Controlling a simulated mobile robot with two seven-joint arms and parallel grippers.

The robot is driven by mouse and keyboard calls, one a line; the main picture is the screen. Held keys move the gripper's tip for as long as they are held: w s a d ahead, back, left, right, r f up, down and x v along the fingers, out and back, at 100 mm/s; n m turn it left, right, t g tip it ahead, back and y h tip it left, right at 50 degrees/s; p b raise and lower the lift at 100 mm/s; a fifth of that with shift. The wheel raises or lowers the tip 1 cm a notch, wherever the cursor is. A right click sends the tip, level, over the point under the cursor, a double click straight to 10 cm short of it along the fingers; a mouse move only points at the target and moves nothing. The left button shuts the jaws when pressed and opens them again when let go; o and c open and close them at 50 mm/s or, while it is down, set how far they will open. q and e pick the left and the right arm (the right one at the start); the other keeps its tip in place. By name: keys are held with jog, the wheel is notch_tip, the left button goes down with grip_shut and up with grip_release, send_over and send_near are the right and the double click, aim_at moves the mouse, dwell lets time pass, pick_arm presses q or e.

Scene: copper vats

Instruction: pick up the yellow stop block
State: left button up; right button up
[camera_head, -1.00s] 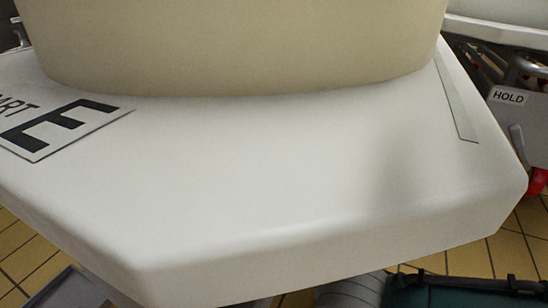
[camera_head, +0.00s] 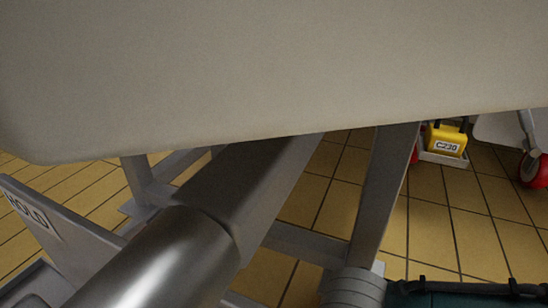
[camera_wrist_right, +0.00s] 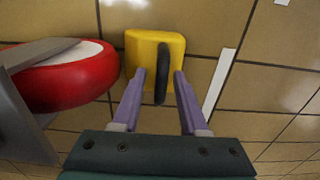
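In the right wrist view, a yellow block (camera_wrist_right: 155,55) with a black handle lies on the tiled floor. My right gripper (camera_wrist_right: 159,74) is open, its two purple fingers apart with the handle between them. I cannot tell whether they touch it. In the head view, a yellow block (camera_head: 447,139) with a black handle and a label reading C230 stands low at the right, within a pale frame or tray. No gripper shows beside it there, and I cannot tell whether it is the same block. My left gripper is out of view.
A red-rimmed wheel (camera_wrist_right: 70,80) is close left of the block in the wrist view. A pale strip (camera_wrist_right: 219,84) lies to its right. In the head view, a large pale body (camera_head: 270,70) hangs above grey metal legs (camera_head: 384,190). A HOLD panel (camera_head: 60,230) stands left.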

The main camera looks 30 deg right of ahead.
jog(key=shift+s, duration=0.1)
grip_shut()
dwell(1.0)
